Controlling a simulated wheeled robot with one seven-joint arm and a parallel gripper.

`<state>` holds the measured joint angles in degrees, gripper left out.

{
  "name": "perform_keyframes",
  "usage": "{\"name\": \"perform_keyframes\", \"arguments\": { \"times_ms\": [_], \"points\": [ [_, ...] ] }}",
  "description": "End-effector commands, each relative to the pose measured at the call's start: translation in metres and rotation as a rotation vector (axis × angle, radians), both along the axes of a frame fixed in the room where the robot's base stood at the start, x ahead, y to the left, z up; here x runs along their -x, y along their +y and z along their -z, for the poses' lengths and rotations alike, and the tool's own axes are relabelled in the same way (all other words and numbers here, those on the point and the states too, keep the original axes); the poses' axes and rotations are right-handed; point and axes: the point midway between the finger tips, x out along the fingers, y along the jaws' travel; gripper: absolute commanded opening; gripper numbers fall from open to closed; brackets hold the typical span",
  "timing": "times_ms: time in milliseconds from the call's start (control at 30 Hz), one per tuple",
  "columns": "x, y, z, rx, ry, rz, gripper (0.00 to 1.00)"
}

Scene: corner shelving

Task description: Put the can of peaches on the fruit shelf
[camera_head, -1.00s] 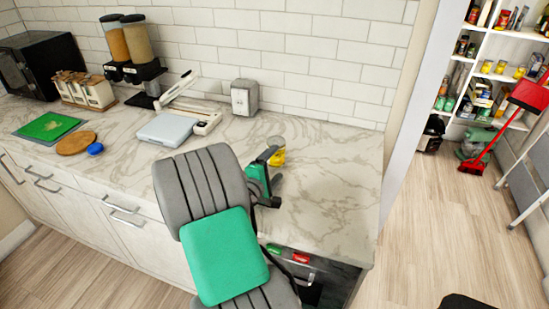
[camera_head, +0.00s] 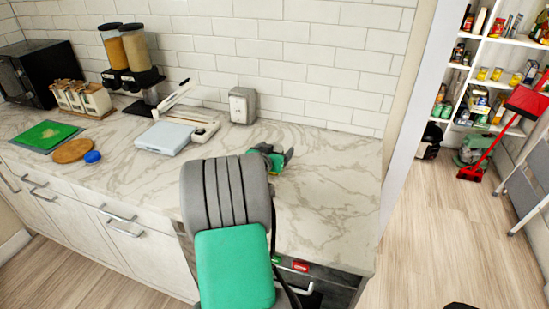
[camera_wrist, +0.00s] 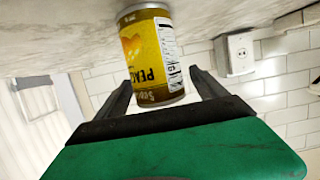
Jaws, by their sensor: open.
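The can of peaches (camera_wrist: 150,55), yellow with a brown band and a "PEACH" label, shows upside down in the wrist view on the marble counter. My gripper (camera_wrist: 162,85) is open, with one finger on each side of the can. A small gap shows at the right finger; contact at the left finger is hard to tell. In the head view my gripper (camera_head: 279,158) is low over the counter's right part, and the can is mostly hidden behind it. White shelving (camera_head: 490,51) with several yellow cans (camera_head: 489,73) stands at the far right; which shelf is for fruit is unclear.
The marble counter (camera_head: 335,180) is clear right of my gripper. A grey dispenser box (camera_head: 242,105) and a scale (camera_head: 163,138) stand behind and left. A red broom (camera_head: 494,137) and a grey step ladder (camera_head: 525,185) stand by the shelving.

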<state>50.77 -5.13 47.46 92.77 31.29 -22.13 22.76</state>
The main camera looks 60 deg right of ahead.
Motion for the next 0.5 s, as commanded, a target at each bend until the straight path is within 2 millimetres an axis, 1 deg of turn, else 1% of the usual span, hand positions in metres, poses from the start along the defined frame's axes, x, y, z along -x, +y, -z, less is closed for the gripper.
{"name": "perform_keyframes", "arguments": {
  "times_ms": [33, 100, 333, 500],
  "points": [
    [-0.0003, -0.0077, 0.0024, -0.003, 0.001, 0.002, 0.81],
    [-0.0016, -0.0139, 0.0048, -0.002, 0.001, 0.001, 0.81],
    [-0.0021, -0.0158, 0.0064, -0.001, 0.001, 0.0, 0.81],
    [-0.0022, -0.0156, 0.0063, -0.001, 0.002, -0.001, 0.67]
  ]
}}
